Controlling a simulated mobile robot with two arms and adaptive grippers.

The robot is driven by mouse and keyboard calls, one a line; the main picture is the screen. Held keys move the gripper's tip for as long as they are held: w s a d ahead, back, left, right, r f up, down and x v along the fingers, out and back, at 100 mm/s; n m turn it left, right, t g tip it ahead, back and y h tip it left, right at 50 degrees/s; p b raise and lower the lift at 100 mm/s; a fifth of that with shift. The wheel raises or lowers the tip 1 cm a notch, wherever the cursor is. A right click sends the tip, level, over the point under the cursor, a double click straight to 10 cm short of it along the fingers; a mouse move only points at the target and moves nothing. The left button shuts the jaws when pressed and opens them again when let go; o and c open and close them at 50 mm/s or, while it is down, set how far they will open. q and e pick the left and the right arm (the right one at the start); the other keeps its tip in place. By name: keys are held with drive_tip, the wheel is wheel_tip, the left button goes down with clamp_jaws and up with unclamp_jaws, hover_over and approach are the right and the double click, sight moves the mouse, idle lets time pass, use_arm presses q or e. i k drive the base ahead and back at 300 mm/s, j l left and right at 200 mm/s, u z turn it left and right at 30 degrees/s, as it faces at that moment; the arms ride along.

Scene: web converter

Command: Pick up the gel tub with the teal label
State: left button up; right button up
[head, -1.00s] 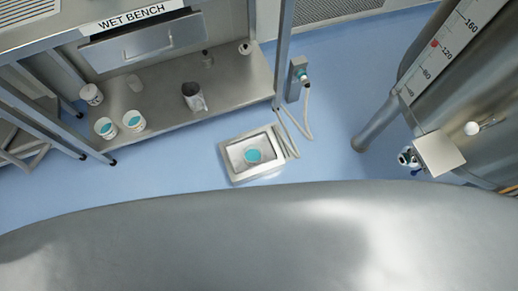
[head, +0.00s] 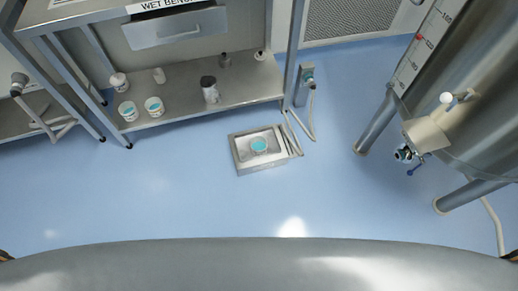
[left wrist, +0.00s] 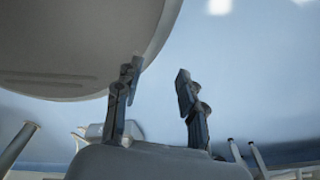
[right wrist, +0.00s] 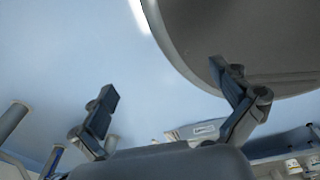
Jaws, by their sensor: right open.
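Several small white tubs show in the head view. Two with teal tops, a left one (head: 128,111) and a right one (head: 154,107), stand on the wet bench's lower shelf. A third teal-topped tub (head: 259,147) sits in a shallow metal tray (head: 245,167) on the floor. A white tub (head: 119,82) stands behind the shelf pair. Side labels are too small to tell. My left gripper (left wrist: 157,77) is open and empty in the left wrist view. My right gripper (right wrist: 166,85) is open and empty in the right wrist view. Both are far from the tubs.
A dark-topped container (head: 209,90) stands on the shelf (head: 184,104). A cable (head: 310,125) runs beside the tray. A steel tank (head: 470,110) with legs and a valve (head: 404,153) stands at right. The blue floor (head: 130,195) in front is clear.

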sight(128, 109)
drive_tip(key=u, duration=1.25)
drive_tip(key=i+j, duration=0.3)
drive_tip(key=i+j+z, duration=0.1)
drive_tip(key=i+j, duration=0.2)
drive_tip(key=j, duration=0.15)
